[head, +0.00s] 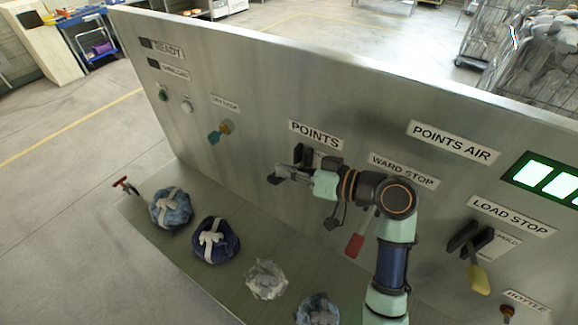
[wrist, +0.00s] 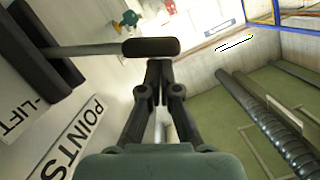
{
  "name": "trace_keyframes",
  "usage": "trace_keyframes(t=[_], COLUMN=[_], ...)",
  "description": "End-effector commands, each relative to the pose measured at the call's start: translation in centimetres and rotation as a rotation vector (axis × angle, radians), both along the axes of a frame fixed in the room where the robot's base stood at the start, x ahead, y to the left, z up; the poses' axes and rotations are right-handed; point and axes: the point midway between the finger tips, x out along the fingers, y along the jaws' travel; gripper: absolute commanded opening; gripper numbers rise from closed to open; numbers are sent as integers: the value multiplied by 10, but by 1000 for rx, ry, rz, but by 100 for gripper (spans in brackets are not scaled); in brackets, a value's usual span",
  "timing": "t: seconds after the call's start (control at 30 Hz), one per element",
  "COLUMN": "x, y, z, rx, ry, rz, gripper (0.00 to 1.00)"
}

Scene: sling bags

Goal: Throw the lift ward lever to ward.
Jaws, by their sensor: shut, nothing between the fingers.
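The lever under the POINTS sign has a black bracket (head: 303,154) on the metal panel. In the wrist view its grey shaft (wrist: 90,49) runs from the bracket (wrist: 38,50) to a dark rounded handle (wrist: 150,47). My gripper (head: 282,173) is in front of this lever and partly covers it in the head view. In the wrist view my gripper (wrist: 159,66) is shut and empty, its tips right at the handle's edge; I cannot tell whether they touch. A label ending in LIFT (wrist: 12,118) is beside the bracket; no ward marking is readable by this lever.
A red-handled lever (head: 355,245) hangs under the WARD STOP sign (head: 403,170), close to my arm. A yellow-handled lever (head: 478,280) is at right. A teal-handled knob (head: 214,138) is at left. Several sling bags, including a dark blue one (head: 215,241), lie along the panel's foot.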

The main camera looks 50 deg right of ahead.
Motion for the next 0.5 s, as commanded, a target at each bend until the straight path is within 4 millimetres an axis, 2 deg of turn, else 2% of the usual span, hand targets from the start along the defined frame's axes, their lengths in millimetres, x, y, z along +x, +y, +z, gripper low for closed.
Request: trace_keyframes(t=[0.27,0.5], x=[0,-1], y=[2,12], z=[-5,-24], rx=[-25,-143], ry=[-2,-19], rz=[0,2], gripper=[0,0])
